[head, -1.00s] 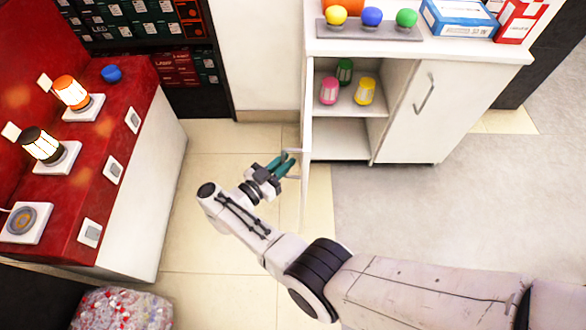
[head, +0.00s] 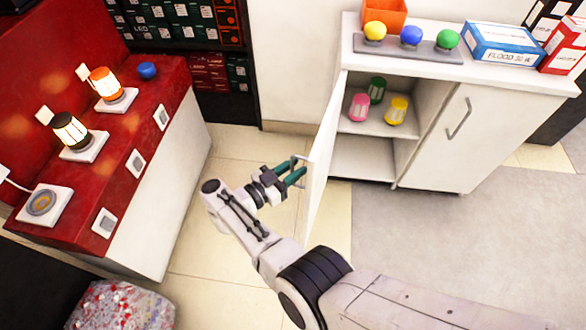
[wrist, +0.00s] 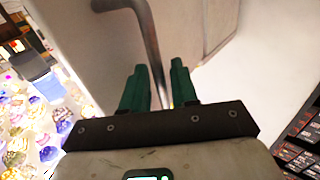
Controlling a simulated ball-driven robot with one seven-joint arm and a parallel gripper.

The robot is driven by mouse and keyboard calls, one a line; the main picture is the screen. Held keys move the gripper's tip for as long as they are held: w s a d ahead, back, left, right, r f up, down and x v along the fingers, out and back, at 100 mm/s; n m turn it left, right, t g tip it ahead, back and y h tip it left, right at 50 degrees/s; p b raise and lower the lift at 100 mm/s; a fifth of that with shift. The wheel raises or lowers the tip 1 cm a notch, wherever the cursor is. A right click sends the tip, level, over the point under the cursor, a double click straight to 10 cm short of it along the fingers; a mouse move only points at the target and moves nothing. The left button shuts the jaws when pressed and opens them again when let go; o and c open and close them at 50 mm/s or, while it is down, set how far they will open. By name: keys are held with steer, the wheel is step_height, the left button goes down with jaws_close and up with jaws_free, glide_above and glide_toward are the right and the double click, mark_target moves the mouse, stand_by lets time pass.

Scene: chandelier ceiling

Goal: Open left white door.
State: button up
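The left white door (head: 318,180) of the white cabinet stands swung well out, roughly square to the cabinet front. Its inner shelves show. My gripper (head: 292,172) is at the outer face of this door, at its bar handle (head: 302,159). In the wrist view the handle (wrist: 147,30) runs down between the two teal fingers (wrist: 160,75), which are close around it. The exact finger contact is hard to see. The door face (wrist: 90,60) fills the area behind the fingers.
The right cabinet door (head: 455,130) is shut. Pink, green and yellow lanterns (head: 397,110) sit on the upper shelf. Colored balls and boxes stand on the cabinet top (head: 400,62). A red-topped counter (head: 135,150) with lamps stands left. Tiled floor (head: 230,170) lies between.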

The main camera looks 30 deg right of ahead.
steer(key=b+v, duration=0.2)
steer(key=v, duration=0.9)
stand_by(0.6)
